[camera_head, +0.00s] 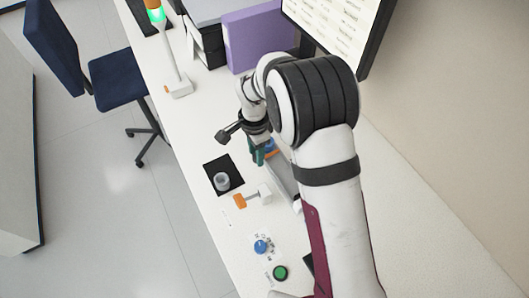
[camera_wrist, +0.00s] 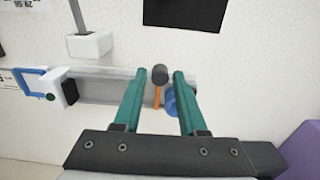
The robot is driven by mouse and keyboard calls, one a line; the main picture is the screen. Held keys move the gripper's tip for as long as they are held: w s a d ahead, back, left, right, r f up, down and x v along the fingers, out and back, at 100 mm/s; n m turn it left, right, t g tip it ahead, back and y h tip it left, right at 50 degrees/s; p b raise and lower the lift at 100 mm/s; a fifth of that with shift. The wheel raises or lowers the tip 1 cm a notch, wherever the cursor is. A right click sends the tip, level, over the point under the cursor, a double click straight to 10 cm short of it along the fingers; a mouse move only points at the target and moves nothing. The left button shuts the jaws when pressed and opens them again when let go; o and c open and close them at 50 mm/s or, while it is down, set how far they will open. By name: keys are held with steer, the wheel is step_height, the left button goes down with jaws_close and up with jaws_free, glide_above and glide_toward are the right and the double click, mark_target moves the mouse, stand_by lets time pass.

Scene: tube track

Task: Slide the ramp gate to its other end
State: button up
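The ramp is a long grey channel (camera_head: 283,180), partly hidden behind my arm in the head view. In the wrist view it runs left to right as a grey rail (camera_wrist: 105,90). A dark round knob (camera_wrist: 160,74) with an orange strip (camera_wrist: 157,97), seemingly the ramp gate, stands at the rail's right part. My gripper (camera_wrist: 160,72) is open, with one green finger on each side of the knob and a small gap seen on both sides. A blue round part (camera_wrist: 171,104) sits beside the orange strip, partly behind the right finger. In the head view my gripper (camera_head: 258,156) is at the ramp's far end.
A black mat (camera_head: 212,167) with a grey cup (camera_head: 222,181) lies left of the ramp. An orange-handled lever (camera_head: 252,198), blue knob (camera_head: 261,246) and green button (camera_head: 280,272) are nearer. A purple binder (camera_head: 257,37) and a monitor (camera_head: 345,25) stand behind.

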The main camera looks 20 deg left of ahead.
jaws_close()
steer(key=shift+s+a, duration=1.6)
steer(key=shift+a, duration=0.05)
steer(key=shift+o, duration=0.3)
jaws_free()
